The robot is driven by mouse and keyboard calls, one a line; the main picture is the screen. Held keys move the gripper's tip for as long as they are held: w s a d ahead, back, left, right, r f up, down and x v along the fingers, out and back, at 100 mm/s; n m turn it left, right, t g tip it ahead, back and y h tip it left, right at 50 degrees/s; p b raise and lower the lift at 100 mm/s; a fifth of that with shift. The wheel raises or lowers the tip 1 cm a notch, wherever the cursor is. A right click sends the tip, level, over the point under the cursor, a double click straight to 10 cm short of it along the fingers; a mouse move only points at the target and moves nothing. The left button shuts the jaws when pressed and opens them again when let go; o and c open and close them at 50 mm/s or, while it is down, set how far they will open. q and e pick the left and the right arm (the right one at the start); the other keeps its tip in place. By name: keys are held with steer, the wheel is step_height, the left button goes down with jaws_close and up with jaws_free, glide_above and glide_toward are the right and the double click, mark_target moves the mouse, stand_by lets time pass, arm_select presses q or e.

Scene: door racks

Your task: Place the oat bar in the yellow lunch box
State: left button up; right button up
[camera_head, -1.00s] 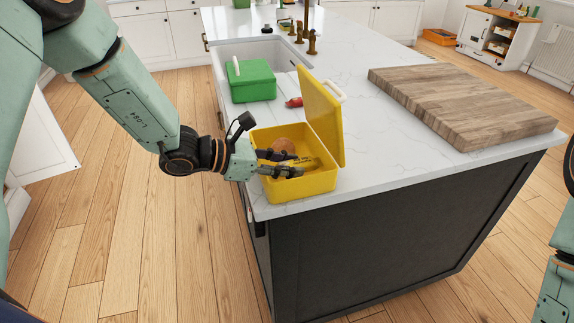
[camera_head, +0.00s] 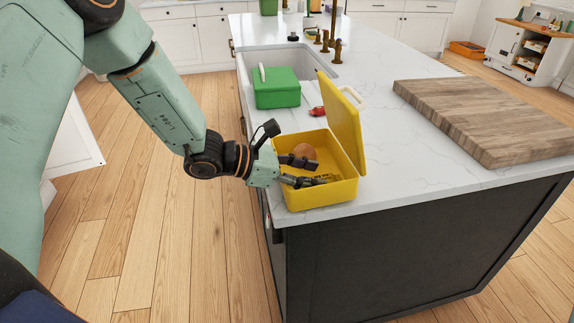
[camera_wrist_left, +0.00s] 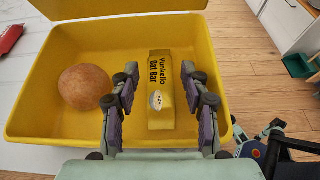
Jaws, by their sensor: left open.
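The yellow lunch box (camera_head: 320,196) stands open on the counter's near left corner, its lid (camera_head: 346,125) raised on the right. The oat bar (camera_wrist_left: 160,112), a yellow packet with dark lettering, lies inside the box in the left wrist view. In the head view my fingers mostly hide it. My left gripper (camera_head: 320,173) reaches into the box from the left and is open. In the wrist view its fingers (camera_wrist_left: 160,78) stand on either side of the bar, with gaps visible. A round brown item (camera_wrist_left: 85,87) lies in the box to the left of the bar. My right gripper is out of view.
A closed green box (camera_head: 276,94) stands behind the lunch box, beside the sink (camera_head: 312,60). A small red object (camera_head: 317,111) lies between the boxes. A thick wooden board (camera_head: 490,115) covers part of the counter's right side. The counter in between is clear.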

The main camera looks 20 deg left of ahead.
arm_select(q)
steer(key=shift+s+p, duration=0.25)
steer(key=shift+p, duration=0.15)
steer(key=v, duration=0.2)
steer(key=p+v, duration=0.1)
steer(key=v, duration=0.1)
steer(key=r+v, duration=0.1)
steer(key=v, duration=0.2)
steer(key=shift+w, duration=0.2)
steer(key=p+v, duration=0.3)
steer(key=v, duration=0.2)
steer(key=shift+w, duration=0.1)
